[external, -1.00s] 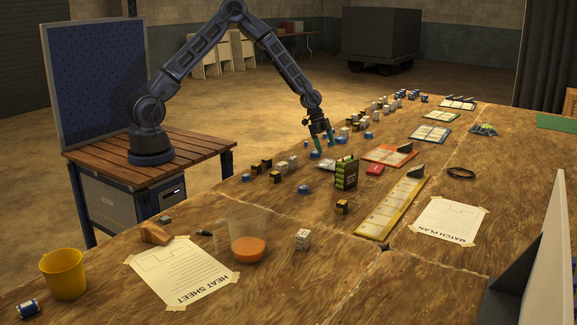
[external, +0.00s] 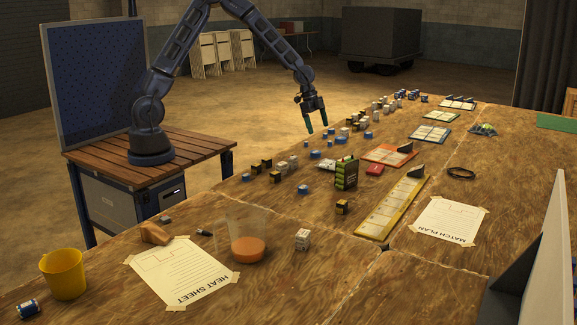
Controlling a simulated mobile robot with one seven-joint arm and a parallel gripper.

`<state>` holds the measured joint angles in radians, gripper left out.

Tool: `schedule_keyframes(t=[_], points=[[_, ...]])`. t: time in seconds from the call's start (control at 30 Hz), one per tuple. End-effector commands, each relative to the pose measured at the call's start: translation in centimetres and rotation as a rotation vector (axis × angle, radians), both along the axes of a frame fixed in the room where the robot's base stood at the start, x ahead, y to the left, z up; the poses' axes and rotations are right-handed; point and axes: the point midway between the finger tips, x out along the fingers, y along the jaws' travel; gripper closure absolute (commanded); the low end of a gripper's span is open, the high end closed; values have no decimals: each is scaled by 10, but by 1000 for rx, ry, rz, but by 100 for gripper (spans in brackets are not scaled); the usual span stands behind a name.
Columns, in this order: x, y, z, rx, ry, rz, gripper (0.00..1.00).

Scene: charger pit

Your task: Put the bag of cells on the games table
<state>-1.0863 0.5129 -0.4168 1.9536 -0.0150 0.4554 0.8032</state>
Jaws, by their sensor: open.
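My gripper (external: 317,129) is open and empty, with its green-tipped fingers pointing down above the far left edge of the long wooden table (external: 330,285). A small dark bag-like bundle with green bits (external: 483,129) lies on the far right part of this table, well to the right of my gripper. It may be the bag of cells, but it is too small to tell. A flat green surface (external: 556,122) shows at the right edge. I cannot tell whether it is the games table.
Several small blocks and blue pieces lie under and around my gripper. A black-and-green pack (external: 346,173) stands near a red tray (external: 388,155) and a yellow tray (external: 394,207). A clear cup (external: 248,240) and a yellow bucket (external: 64,274) stand at the front left.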

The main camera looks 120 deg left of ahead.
Motion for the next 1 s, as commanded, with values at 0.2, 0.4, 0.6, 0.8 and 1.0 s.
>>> schedule_keyframes(t=[0.2,0.4,0.6,0.8,1.0], points=[[3,-78,63,39,36,-22,2],[-7,-145,113,69,54,-25,2],[-29,-210,158,93,57,-21,2],[-61,-270,196,107,47,-9,2],[-103,-323,226,108,27,3,2]])
